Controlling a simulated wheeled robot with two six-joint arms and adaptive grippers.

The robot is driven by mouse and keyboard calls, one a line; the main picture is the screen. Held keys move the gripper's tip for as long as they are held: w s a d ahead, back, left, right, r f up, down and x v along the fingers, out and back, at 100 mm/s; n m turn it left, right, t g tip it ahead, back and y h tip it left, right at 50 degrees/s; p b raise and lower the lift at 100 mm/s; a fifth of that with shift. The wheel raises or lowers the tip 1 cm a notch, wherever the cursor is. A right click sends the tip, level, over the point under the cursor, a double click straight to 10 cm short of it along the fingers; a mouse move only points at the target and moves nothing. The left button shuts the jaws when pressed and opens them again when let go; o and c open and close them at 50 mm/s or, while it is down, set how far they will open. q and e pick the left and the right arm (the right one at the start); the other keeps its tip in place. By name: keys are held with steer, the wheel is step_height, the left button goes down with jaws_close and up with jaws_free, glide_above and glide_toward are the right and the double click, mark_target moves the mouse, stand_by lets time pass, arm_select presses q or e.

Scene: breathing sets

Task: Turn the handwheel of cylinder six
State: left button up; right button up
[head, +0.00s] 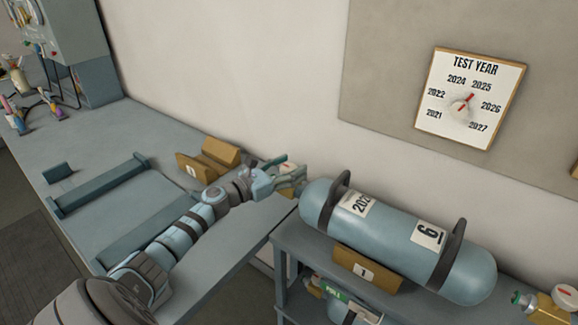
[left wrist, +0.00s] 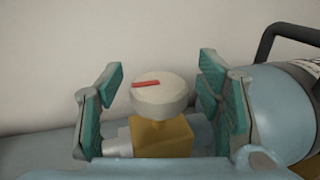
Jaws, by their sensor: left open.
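Cylinder six (head: 397,240) is a light blue tank lying on its side on a grey rack, with a "6" label and a year label. Its valve end points left. The handwheel (left wrist: 160,95) is a round white knob with a red mark, on a brass valve block (left wrist: 162,138). My left gripper (head: 287,172) is at the valve end in the head view, and it hides most of the handwheel there. In the left wrist view my left gripper (left wrist: 165,105) is open, one teal finger on each side of the handwheel, with gaps between. My right gripper is not in view.
A grey bench (head: 130,200) with rails (head: 100,184) and brass-coloured blocks (head: 212,157) lies to the left. A "TEST YEAR" dial (head: 472,98) hangs on the wall. Another valve (head: 555,302) shows at lower right. Black hoops (head: 448,255) stand around the cylinder.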

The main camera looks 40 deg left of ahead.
arm_select(q)
steer(key=shift+w+f, duration=0.1)
steer(key=shift+f, duration=0.05)
steer(key=c, duration=1.2)
steer(key=shift+y, duration=0.3)
steer(key=n+y+p, duration=0.2)
steer(key=shift+t+y, duration=0.3)
steer(key=shift+y, duration=0.1)
steer(key=n+y+p, duration=0.2)
steer(key=n+y, duration=0.1)
steer(key=y, duration=0.2)
steer(key=shift+p, duration=0.3)
steer(key=shift+n+g+y, duration=0.5)
steer(key=shift+n+y, duration=0.4)
steer(key=shift+a+n+g+y+p, duration=0.15)
steer(key=shift+n+g+y, duration=0.3)
steer(key=shift+y, duration=0.35)
steer(key=shift+d+n+g+y+p, duration=0.15)
steer(key=shift+n+g+y, duration=0.1)
steer(key=shift+n+y, duration=0.45)
steer(key=shift+a, duration=0.1)
